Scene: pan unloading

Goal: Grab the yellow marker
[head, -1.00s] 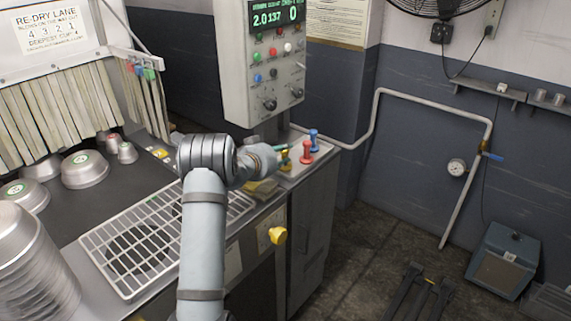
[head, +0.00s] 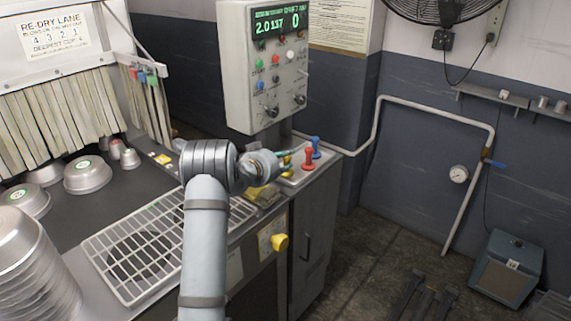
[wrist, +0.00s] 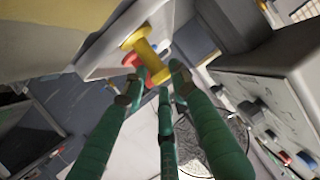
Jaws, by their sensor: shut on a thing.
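The yellow marker (wrist: 146,48) is a peg-like piece with a wide end, just past my fingertips in the wrist view. In the head view only bits of the yellow marker (head: 287,160) show among my fingers. My gripper (wrist: 160,76) has green fingers and is shut on the yellow marker; the gripper (head: 284,162) also shows at the pale tray on the counter's right end. The exact contact is partly hidden. The red marker (head: 308,157) and blue marker (head: 315,144) stand upright on the tray close to the right; the red marker (wrist: 153,68) shows behind the yellow one.
A control box (head: 265,75) hangs above and behind the markers. A white grate (head: 110,255) lies on the counter left of my arm. Metal pans (head: 88,178) and a stack of pans (head: 30,270) stand farther left.

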